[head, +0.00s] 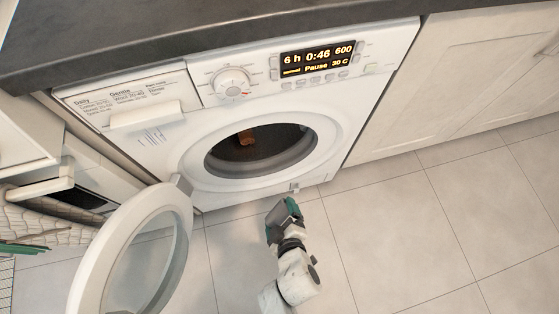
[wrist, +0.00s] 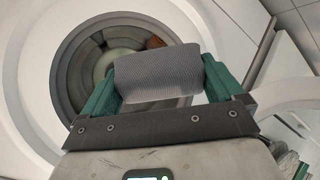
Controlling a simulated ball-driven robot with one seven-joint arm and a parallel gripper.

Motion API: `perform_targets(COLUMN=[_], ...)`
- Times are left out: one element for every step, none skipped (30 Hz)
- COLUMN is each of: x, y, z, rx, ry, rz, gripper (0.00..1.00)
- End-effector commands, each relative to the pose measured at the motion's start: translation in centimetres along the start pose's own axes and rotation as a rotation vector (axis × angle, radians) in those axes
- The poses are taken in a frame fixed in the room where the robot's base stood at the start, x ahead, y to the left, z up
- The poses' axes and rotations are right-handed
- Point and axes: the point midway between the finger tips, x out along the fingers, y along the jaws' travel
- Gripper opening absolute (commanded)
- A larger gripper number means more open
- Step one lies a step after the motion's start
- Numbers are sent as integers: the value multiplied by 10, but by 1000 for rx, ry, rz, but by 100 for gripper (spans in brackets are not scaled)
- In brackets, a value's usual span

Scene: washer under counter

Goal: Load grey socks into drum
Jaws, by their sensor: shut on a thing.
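My gripper (head: 284,220) is in front of and below the washer's opening in the head view. In the wrist view, its green fingers are shut on the rolled grey socks (wrist: 158,74), one finger at each end. The socks are outside the machine, and behind them the drum (wrist: 90,75) shows open and partly covered. In the head view the drum opening (head: 302,160) is dark inside. The washer door (head: 93,262) is swung wide open to the left.
A brown-orange item (head: 247,137) lies inside the drum. The washer (head: 375,100) stands under a dark counter (head: 150,45), its display lit and reading Pause. White cabinets (head: 455,80) stand to the right. Tiled floor (head: 420,240) is clear at the right.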

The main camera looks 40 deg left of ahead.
Motion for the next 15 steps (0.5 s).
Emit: perform_targets(x=[1,1,2,3,4,7,9,12,16,19,22,27,30,34,38], y=[-4,-5,-6,-6,-5,-4,-2,-1,1,2,4,6,7,9,12], z=[-1,-3,-4,-5,-6,-8,-9,-10,-12,-13,-15,-17,-19,-21,-23], rx=[-3,-5,-6,-7,-8,-8,-9,-9,-9,-9,-9,-9,-9,-9,-9], ry=[6,10,12,14,14,15,15,16,15,15,14,15,15,16,15], rz=[0,-1,-1,-1,-1,-1,0,0,0,0,0,0,0,0,0], gripper=[60,60,60,60,60,60,60,60,60,60,60,60,60,60,60])
